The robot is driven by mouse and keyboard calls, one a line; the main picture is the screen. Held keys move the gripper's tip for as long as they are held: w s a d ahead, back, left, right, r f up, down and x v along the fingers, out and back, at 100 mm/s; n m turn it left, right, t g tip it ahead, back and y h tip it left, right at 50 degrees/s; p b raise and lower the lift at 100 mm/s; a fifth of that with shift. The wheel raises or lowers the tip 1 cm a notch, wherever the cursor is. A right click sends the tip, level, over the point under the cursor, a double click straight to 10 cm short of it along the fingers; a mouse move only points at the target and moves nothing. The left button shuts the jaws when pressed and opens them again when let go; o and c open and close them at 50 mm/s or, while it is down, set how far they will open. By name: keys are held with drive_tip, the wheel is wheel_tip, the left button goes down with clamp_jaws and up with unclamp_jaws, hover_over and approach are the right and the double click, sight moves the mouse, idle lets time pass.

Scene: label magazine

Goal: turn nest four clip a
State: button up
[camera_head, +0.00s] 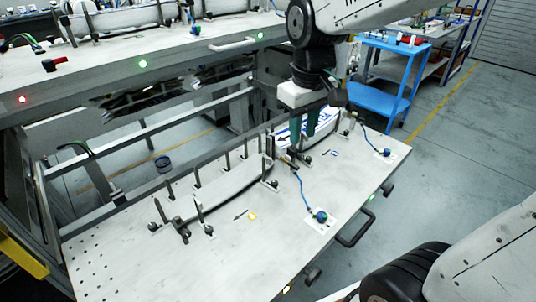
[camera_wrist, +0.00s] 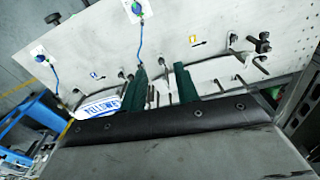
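My gripper (camera_head: 302,146) is over the right part of the pale drawer-like board, with two dark green fingers pointing down. In the wrist view the fingers (camera_wrist: 161,72) stand apart, with thin posts showing in the gap. A small dark clip (camera_head: 304,158) is close by the fingertips; whether they touch it I cannot tell. A white pack with blue lettering (camera_wrist: 98,104) lies beside the fingers, and it shows behind them in the head view (camera_head: 322,122). Which nest is number four, and which clip is a, I cannot read.
Dark clips on posts (camera_head: 183,228) stand at the left of the board. Blue knobs on cords (camera_head: 320,216) (camera_head: 386,153) sit near its front and right edges. A yellow tag (camera_head: 252,216) lies at mid-board. An upper shelf (camera_head: 180,55) stands behind. A blue cart (camera_head: 384,95) is at right.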

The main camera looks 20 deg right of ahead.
sight(269, 158)
drive_tip(key=w+f+n, duration=0.1)
drive_tip(key=w+f, duration=0.2)
drive_tip(key=w, duration=0.1)
drive_tip(key=w+a+f, duration=0.1)
drive_tip(key=w+f, duration=0.2)
drive_tip(key=w, duration=0.2)
drive_tip(key=w+f+n, duration=0.1)
drive_tip(key=w+f, duration=0.2)
drive_tip(key=w, duration=0.1)
drive_tip(key=shift+w+a+n+g, duration=0.3)
drive_tip(key=shift+w+a, duration=0.05)
drive_tip(key=shift+a, duration=0.05)
drive_tip(key=shift+w+a+f, duration=0.1)
drive_tip(key=shift+w+f, duration=0.2)
drive_tip(key=shift+f, duration=0.45)
wheel_tip(269, 158, down, 7)
drive_tip(key=shift+r, duration=0.1)
clamp_jaws()
